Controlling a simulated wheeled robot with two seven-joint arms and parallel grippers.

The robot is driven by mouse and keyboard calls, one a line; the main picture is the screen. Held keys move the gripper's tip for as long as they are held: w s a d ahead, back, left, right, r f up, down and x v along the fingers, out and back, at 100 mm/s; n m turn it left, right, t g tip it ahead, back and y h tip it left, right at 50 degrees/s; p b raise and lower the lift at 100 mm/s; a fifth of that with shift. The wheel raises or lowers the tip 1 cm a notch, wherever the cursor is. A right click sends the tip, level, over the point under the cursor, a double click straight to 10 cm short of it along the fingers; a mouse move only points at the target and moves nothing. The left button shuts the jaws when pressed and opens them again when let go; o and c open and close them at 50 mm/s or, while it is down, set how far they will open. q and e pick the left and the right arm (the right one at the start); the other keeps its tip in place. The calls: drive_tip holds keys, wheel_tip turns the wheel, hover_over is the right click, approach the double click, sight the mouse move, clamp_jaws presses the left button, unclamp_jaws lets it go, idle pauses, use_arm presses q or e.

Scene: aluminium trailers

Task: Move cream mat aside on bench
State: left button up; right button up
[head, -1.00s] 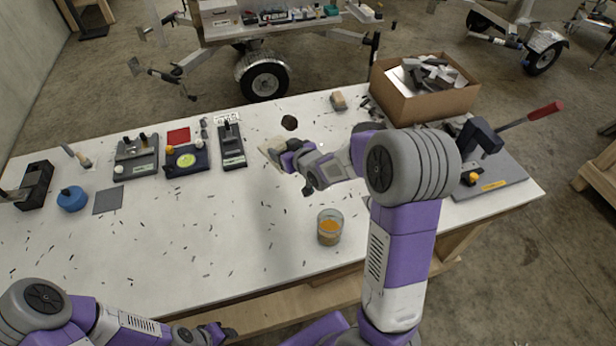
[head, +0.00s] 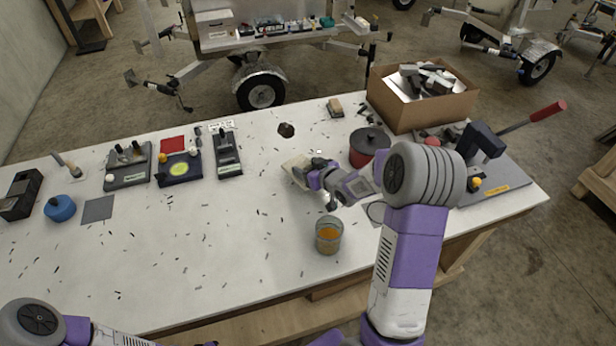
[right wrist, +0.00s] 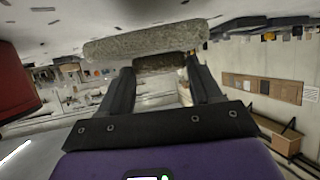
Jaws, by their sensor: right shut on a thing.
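The cream mat (head: 294,168) is in the middle of the white bench, below and slightly right of a dark round spot (head: 286,130). My right gripper (head: 308,176) is shut on the mat's near right edge. In the right wrist view, the mat (right wrist: 145,42) shows edge-on as a rough, grey strip at the tips of my right gripper's fingers (right wrist: 160,70). Whether the mat touches the bench or is slightly lifted I cannot tell. Part of the mat is hidden behind the gripper. My left arm shows at the bottom left, but its gripper is out of the frame.
A glass with orange contents (head: 328,236) stands just in front of the right gripper. A cardboard box (head: 425,108) stands at the back right. Small tools line the back left. The front left bench has only scattered shavings.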

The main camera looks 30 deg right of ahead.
drive_tip(key=shift+f+b, duration=0.35)
drive_tip(key=shift+f, duration=1.25)
drive_tip(key=shift+f, duration=0.2)
drive_tip(key=o, duration=1.1)
drive_tip(key=shift+r, duration=0.1)
drive_tip(key=shift+c, duration=0.2)
drive_tip(key=shift+r, duration=0.1)
drive_tip(key=shift+s+r, duration=0.1)
drive_tip(key=shift+r, duration=0.05)
drive_tip(key=p+v, duration=0.2)
drive_tip(key=v, duration=0.9)
drive_tip(key=shift+s+r, duration=0.1)
drive_tip(key=shift+s, duration=0.25)
